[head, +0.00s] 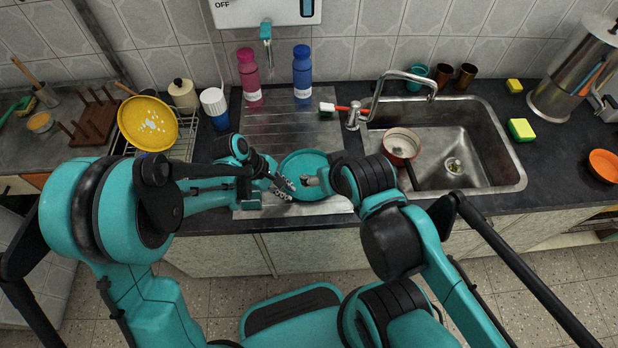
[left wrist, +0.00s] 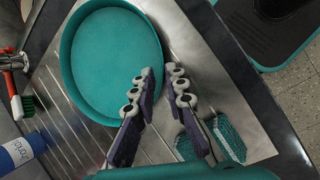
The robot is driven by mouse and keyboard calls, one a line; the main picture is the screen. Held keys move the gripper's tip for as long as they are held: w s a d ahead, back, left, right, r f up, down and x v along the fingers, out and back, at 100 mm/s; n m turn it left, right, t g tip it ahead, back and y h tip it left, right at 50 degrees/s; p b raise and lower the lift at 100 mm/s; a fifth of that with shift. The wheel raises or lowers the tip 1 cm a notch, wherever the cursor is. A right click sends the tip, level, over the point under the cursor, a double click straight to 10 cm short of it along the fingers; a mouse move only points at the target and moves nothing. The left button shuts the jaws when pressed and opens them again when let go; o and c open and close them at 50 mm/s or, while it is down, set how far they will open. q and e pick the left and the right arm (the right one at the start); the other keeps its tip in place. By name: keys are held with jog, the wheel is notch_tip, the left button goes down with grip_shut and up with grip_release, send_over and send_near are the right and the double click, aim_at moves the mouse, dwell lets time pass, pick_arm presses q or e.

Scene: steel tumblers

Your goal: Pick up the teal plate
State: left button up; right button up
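The teal plate (head: 304,162) lies on the steel drainboard left of the sink, partly hidden by my arms. It also fills the upper left of the left wrist view (left wrist: 108,60). My left gripper (head: 284,187) is at the plate's near left edge. In the left wrist view its fingers (left wrist: 160,72) are apart, one tip over the plate's inside and the other just outside the rim. I cannot tell whether they touch it. My right gripper (head: 308,181) is over the plate's near right part; its fingers are too small and hidden to judge.
The sink (head: 478,150) with a red pan (head: 401,144) is to the right. A pink bottle (head: 249,76) and a blue bottle (head: 302,72) stand behind the plate. A dish rack with a yellow plate (head: 147,122) is left. Teal ribbed pieces (left wrist: 228,138) lie near the left fingers.

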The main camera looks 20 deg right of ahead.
pick_arm(q)
jog(key=shift+d+f, duration=0.2)
jog(key=shift+f, duration=0.3)
grip_shut()
jog(key=shift+r, duration=0.15)
